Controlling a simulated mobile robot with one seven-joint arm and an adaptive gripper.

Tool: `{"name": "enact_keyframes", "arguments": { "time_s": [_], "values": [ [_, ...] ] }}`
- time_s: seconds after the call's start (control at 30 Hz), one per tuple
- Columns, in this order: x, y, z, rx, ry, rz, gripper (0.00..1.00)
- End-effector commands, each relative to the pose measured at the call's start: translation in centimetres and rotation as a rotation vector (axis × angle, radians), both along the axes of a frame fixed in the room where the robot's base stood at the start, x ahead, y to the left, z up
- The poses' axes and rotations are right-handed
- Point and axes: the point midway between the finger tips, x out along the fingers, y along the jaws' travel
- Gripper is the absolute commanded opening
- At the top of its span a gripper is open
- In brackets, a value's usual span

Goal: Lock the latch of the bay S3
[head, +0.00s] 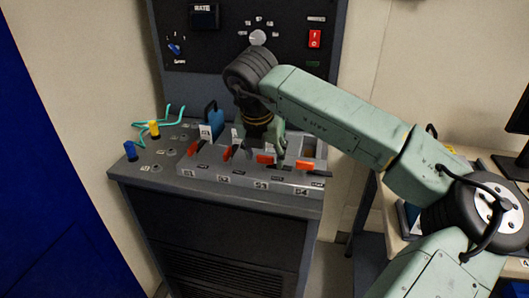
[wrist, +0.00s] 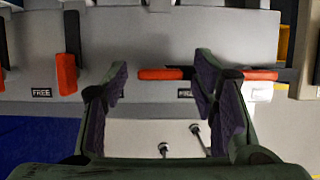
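The bay S3 latch has an orange handle (head: 265,159) above the S3 label (head: 261,185) on the console's front ledge. In the wrist view its orange bar (wrist: 160,74) lies sideways, with a black part to its right. My gripper (head: 278,148) is at the ledge beside the S3 handle. In the wrist view my gripper (wrist: 160,95) is open, its two dark-padded fingers apart. The S3 bar shows between them, its right end partly covered by the right finger. I cannot tell if they touch. A small label below the bar is partly hidden by that finger.
The S4 handle (head: 306,165) also lies sideways, close right of my gripper. The S2 handle (head: 227,152) and S1 handle (head: 192,149) point another way. A blue handle (head: 214,118) stands behind the ledge. Yellow (head: 154,129) and blue (head: 130,150) plugs are at left.

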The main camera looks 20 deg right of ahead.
Motion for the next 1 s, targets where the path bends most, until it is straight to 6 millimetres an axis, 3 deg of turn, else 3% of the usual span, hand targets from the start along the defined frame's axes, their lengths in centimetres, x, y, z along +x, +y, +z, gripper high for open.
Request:
{"name": "enact_keyframes", "arguments": {
  "time_s": [0.63,1.0],
  "values": [
    [0.01,0.01,0.05,0.001,-0.001,0.000,0.08],
    [-0.01,-0.06,-0.22,0.001,-0.002,0.057,0.07]
  ]
}}
